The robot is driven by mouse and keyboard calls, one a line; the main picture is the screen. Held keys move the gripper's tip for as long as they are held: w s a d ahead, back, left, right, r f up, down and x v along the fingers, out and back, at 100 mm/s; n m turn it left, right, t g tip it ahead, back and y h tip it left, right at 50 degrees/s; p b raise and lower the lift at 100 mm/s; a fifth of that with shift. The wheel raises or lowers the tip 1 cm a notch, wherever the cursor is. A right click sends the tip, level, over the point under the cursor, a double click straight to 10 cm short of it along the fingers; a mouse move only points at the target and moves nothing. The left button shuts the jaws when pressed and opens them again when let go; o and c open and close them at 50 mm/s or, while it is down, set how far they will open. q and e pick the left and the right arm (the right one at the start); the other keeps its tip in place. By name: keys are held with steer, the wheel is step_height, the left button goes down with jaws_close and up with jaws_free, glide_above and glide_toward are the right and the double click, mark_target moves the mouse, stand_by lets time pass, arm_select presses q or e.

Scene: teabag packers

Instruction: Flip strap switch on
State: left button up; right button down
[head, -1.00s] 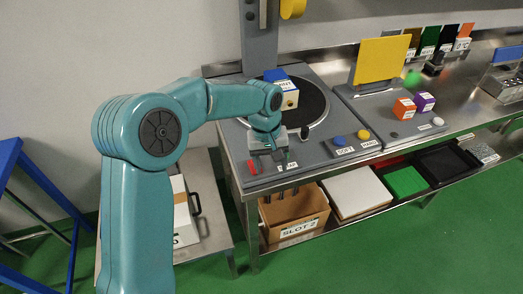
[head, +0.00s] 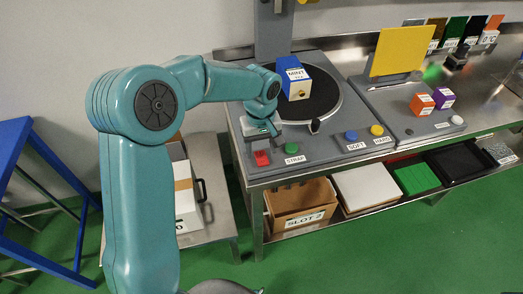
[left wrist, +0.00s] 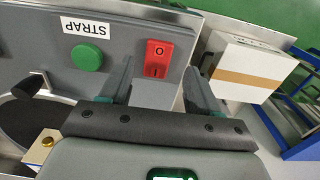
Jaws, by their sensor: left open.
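The strap switch is a red rocker (head: 262,158) marked O and I, at the front left corner of the grey machine panel (head: 325,149). It shows large in the left wrist view (left wrist: 158,58), beside the green button (left wrist: 87,55) and the STRAP label (left wrist: 85,27). I cannot tell which way the rocker is tilted. My left gripper (head: 262,136) is open and empty, just behind and above the switch in the head view. In the left wrist view its fingers (left wrist: 157,82) stand apart, with the switch between their lines and beyond them. My right gripper is not in view.
A blue and white MINT box (head: 297,83) sits on the dark round turntable (head: 325,110). Blue (head: 351,135) and yellow (head: 377,130) buttons are to the right. A box marked SLOT 2 (head: 300,203) stands on the shelf below. A blue frame (head: 35,200) stands at the left.

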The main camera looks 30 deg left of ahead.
mark_target(262, 158)
arm_select(q)
steer(key=f, duration=0.2)
steer(key=shift+w+a+f, duration=0.15)
steer(key=shift+w+f, duration=0.15)
steer(key=shift+f, duration=0.15)
steer(key=shift+s, duration=0.2)
